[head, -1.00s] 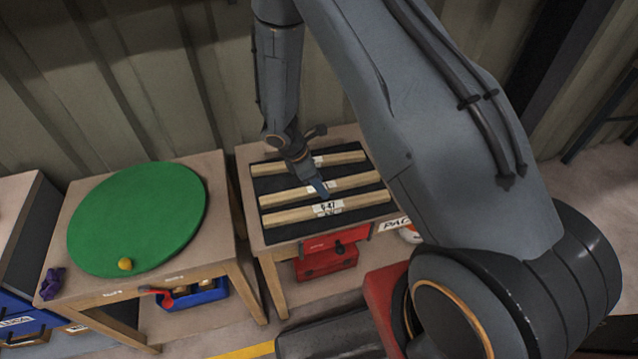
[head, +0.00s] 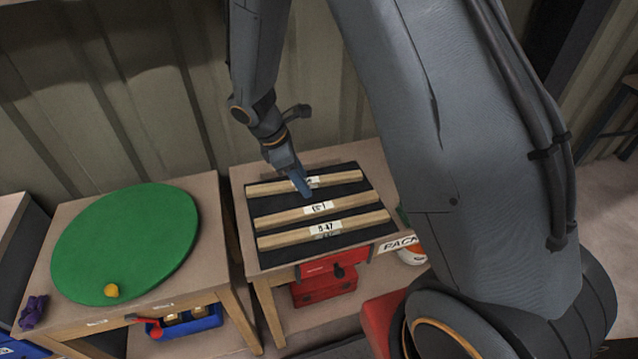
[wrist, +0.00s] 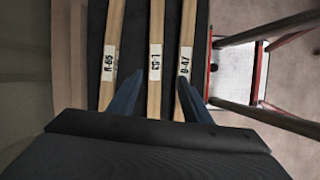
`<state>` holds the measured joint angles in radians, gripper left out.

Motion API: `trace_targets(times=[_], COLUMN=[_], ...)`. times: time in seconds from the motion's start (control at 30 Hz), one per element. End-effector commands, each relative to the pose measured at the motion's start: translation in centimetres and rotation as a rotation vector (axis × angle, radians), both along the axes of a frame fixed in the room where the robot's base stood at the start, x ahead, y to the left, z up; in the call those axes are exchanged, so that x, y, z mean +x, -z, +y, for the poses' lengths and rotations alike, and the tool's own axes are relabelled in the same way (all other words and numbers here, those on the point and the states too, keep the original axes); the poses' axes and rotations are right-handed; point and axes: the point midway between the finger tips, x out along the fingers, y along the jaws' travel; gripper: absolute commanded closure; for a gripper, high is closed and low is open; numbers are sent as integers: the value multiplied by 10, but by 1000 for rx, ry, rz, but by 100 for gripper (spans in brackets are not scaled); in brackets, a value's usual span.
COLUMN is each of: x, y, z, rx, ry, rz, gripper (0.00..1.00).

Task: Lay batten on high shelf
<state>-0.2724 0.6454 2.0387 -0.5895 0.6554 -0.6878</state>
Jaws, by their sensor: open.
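Three pale wooden battens with white labels lie side by side on a black mat (head: 345,190) on a wooden table (head: 240,178). The far batten (head: 345,177) is the left one in the wrist view (wrist: 112,40). The middle batten (head: 350,201) shows at the centre of the wrist view (wrist: 156,22). The near batten (head: 365,220) is the right one there (wrist: 187,30); its label seems to end in 47. My gripper (head: 304,188) is open and empty above the mat. In the wrist view its two blue fingers (wrist: 160,88) appear either side of the middle batten. No high shelf is clearly visible.
Red boxes (head: 325,285) sit under the batten table. A corrugated wall (head: 180,90) stands close behind.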

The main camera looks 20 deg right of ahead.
Motion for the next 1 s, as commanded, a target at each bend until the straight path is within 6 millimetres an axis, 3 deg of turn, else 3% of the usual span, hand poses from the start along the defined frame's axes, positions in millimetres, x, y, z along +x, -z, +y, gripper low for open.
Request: trace_targets(times=[0.3,0.6,0.8,1.0], x=[-77,-139,-146,-110], y=[-74,-112,-115,-98], z=[-32,-46,-47,-49], rx=[199,344,370,365], ry=[716,1314,1413,1155], rz=[-201,-340,-359,-298], gripper=[55,55,52,52])
